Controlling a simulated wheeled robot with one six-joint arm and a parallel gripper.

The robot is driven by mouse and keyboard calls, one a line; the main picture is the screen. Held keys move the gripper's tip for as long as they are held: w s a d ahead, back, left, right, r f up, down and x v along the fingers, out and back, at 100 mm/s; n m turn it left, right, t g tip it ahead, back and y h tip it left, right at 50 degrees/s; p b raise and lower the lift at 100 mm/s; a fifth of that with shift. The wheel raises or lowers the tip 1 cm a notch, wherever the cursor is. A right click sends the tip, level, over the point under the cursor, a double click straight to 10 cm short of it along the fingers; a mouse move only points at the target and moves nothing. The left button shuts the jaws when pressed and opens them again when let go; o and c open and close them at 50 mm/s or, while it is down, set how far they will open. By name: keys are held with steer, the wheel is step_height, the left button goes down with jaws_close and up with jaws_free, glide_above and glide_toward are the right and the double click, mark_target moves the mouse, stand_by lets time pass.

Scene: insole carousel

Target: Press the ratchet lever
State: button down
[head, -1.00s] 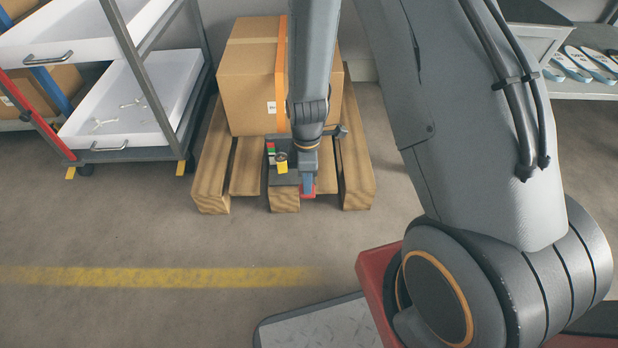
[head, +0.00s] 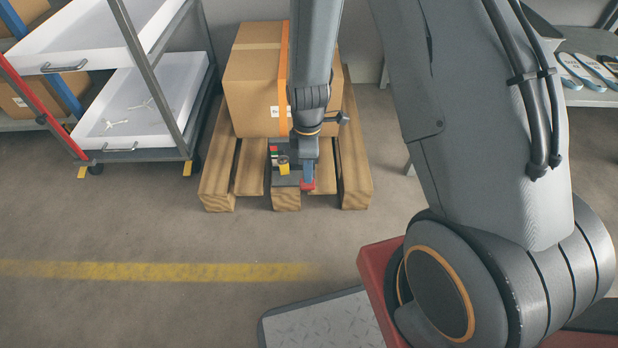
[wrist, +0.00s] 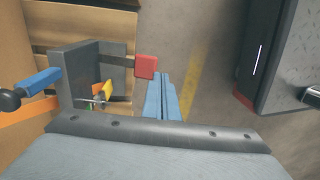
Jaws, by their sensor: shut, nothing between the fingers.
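A dark bracket device (wrist: 85,75) sits by the orange strap (wrist: 30,112) on the pallet. A red-ended part (wrist: 146,66) sticks out from it, and a blue handle with a black knob (wrist: 38,82) points the other way. I cannot tell for sure which of these is the ratchet lever. In the head view the red end (head: 309,187) shows at the tip of my gripper (head: 308,183). In the wrist view my gripper's blue fingers (wrist: 161,76) are shut and empty, close beside the red end. Whether they touch it is unclear.
A strapped cardboard box (head: 252,90) stands on the wooden pallet (head: 218,187). A cart with white trays (head: 165,118) is at left, and a shelf with insoles (head: 590,97) at right. The floor (head: 150,225) in front is clear, with a yellow line.

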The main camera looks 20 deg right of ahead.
step_height(320, 180, up, 6)
steer(key=p, duration=0.2)
steer(key=shift+s+r, duration=0.2)
steer(key=shift+s, duration=0.15)
steer(key=shift+a, duration=0.15)
stand_by(0.3)
steer(key=s+a+r+m, duration=0.2)
steer(key=s+a+r, duration=0.2)
steer(key=a+r, duration=0.3)
steer(key=s+a+r+m, duration=0.3)
steer(key=s+a+r, duration=0.1)
steer(key=r, duration=0.5)
steer(key=s+a+r+m+t+y, duration=0.1)
steer(key=s+a+r+m, duration=0.3)
steer(key=s+r, duration=0.7)
steer(key=s+d+r+m+p, duration=0.1)
steer(key=d+r+m+p, duration=0.2)
steer(key=d+r+p, duration=0.7)
steer(key=s+d+r+m+h+p, duration=0.1)
steer(key=d+r+m+p, duration=0.2)
steer(key=d+r+p, duration=0.7)
step_height(320, 180, up, 5)
steer(key=p, duration=1.2)
steer(key=shift+s+d+f+p, duration=0.2)
steer(key=shift+s+d+p, duration=0.1)
steer(key=shift+s, duration=0.1)
